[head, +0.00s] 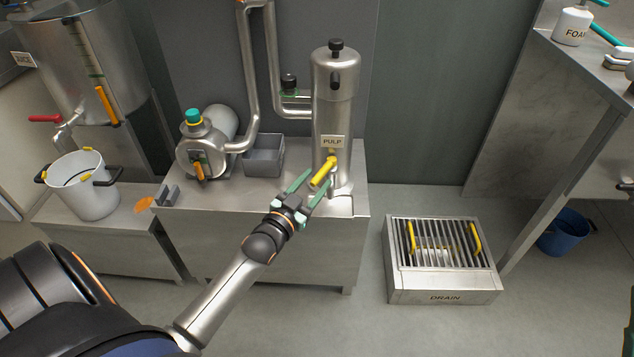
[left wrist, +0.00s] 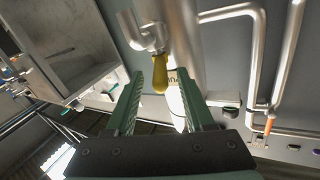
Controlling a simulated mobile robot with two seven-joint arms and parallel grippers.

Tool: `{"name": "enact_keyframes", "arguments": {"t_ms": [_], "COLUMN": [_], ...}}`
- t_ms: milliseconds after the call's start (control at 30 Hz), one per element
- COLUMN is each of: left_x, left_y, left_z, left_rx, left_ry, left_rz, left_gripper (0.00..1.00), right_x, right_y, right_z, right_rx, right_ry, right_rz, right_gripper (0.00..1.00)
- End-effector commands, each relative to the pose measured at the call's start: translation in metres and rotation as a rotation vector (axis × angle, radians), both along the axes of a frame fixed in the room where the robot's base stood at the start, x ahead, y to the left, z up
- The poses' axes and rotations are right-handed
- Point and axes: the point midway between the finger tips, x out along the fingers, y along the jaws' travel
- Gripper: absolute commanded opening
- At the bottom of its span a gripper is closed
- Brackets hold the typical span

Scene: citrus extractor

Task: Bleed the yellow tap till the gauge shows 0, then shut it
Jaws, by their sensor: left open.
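The yellow tap handle (head: 323,173) is on the front of the steel cylinder labelled PULP (head: 333,105), low down. My left gripper (head: 309,182) is open, its green fingers reaching up to the tap from below. In the left wrist view, the yellow handle (left wrist: 160,74) shows between the fingertips (left wrist: 160,76), hanging from a steel pipe fitting; I cannot tell whether a finger touches it. A small black-topped fitting (head: 288,83) is on the side pipe left of the cylinder. No gauge reading is legible.
A grey bin (head: 264,155) and a steel pump (head: 207,145) stand left of the cylinder on the steel bench (head: 240,195). A white bucket (head: 84,190) is further left. A drain box with a grate (head: 443,290) is on the floor at right.

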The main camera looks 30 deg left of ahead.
Motion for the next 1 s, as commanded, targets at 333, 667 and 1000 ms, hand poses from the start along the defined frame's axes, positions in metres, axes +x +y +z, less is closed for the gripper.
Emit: {"name": "enact_keyframes", "arguments": {"t_ms": [333,667,1000], "left_x": [0.0154,0.0151,0.0149], "left_y": [0.0016,0.0015,0.0014], "left_z": [0.0,0.0001,0.0], "left_rx": [0.0,0.0,0.0], "left_ry": [0.001,0.001,0.001], "left_rz": [0.0,0.0,0.0], "left_gripper": [0.53,0.33,0.0], "right_x": [0.0007,0.0007,0.0007], "right_y": [0.0004,0.0004,0.0005], "right_z": [-0.0052,-0.0051,-0.0051], "right_rx": [0.005,0.005,0.004], "right_ry": [0.007,0.008,0.007], "right_rz": [0.006,0.006,0.006], "right_gripper": [0.0,0.0,0.0]}}
